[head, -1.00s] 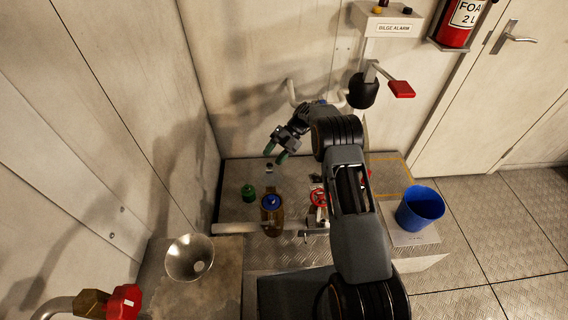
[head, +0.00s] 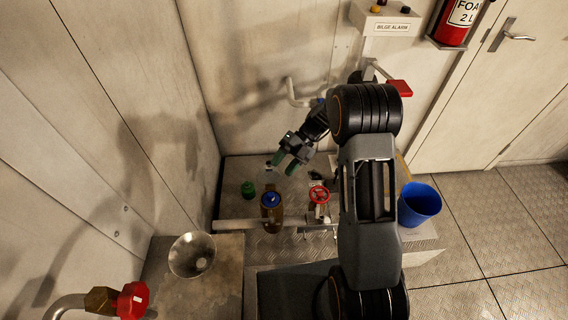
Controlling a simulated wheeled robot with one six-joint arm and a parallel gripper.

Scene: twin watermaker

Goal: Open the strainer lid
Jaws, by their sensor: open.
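The strainer is likely the amber-brown vessel (head: 271,218) on the bench, standing upright. Its blue round lid (head: 271,199) sits on top. My gripper (head: 284,162) has green-tipped fingers that are apart with nothing visible between them. It hangs above and behind the lid, a little to its right, clear of it. My arm comes in from the right and hides part of the bench.
A red handwheel valve (head: 319,195) stands right of the vessel, and a green object (head: 248,189) to its left. A horizontal pipe (head: 240,224) runs along the front. A metal funnel (head: 192,255) and a blue bucket (head: 419,204) stand farther out.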

